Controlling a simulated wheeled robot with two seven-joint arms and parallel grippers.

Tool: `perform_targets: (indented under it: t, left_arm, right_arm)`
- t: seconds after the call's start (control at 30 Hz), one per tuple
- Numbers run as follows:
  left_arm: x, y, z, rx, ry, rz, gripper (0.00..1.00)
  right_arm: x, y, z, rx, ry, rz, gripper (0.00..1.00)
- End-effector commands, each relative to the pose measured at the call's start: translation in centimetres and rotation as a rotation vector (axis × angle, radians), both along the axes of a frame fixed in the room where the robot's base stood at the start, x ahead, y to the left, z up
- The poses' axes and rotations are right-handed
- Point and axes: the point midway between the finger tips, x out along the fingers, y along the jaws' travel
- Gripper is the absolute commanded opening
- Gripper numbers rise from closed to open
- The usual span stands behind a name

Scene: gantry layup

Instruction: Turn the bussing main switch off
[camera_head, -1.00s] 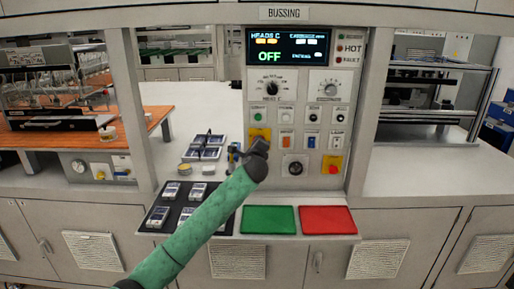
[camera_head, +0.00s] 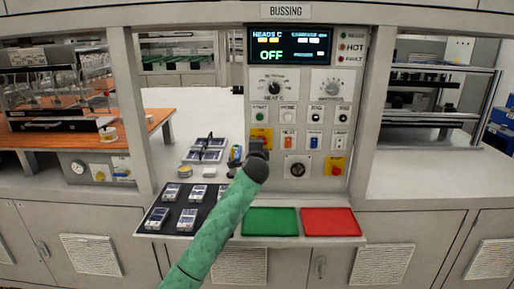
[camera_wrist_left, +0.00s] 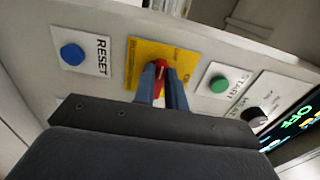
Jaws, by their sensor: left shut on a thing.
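The bussing main switch is a red handle (camera_wrist_left: 158,76) on a yellow plate (camera_wrist_left: 176,54) in the left wrist view. My left gripper (camera_wrist_left: 163,90) is shut on the red handle, one finger on each side. In the head view the yellow plate (camera_head: 261,133) shows only in part, at the lower left of the panel (camera_head: 322,104). My left gripper (camera_head: 257,147) and wrist hide the handle there. The panel display (camera_head: 289,46) reads OFF in green. My right gripper is not in view.
Near the handle are a blue RESET button (camera_wrist_left: 72,54) and a green START button (camera_wrist_left: 218,84). Below the panel a shelf carries a green tray (camera_head: 270,222), a red tray (camera_head: 331,222) and a dark mat (camera_head: 158,217) with several devices.

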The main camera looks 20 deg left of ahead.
Motion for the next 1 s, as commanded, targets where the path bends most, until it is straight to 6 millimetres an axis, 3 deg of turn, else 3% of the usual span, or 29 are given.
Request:
perform_targets:
  t: [0.43, 0.47, 0.57, 1.0]
  left_arm:
    - [0.0, 0.04, -0.14, -0.009, -0.001, 0.001, 0.0]
    - [0.0, 0.04, -0.14, -0.009, -0.001, 0.001, 0.17]
    - [0.0, 0.03, -0.12, -0.009, -0.001, 0.001, 0.35]
    - [-0.85, -0.24, -0.22, -0.009, -0.002, 0.0, 0.35]
  right_arm:
    - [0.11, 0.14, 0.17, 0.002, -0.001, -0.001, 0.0]
    - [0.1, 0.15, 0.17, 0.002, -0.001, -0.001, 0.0]
    - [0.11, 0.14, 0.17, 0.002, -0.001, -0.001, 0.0]
    - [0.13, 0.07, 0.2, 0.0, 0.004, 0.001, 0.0]
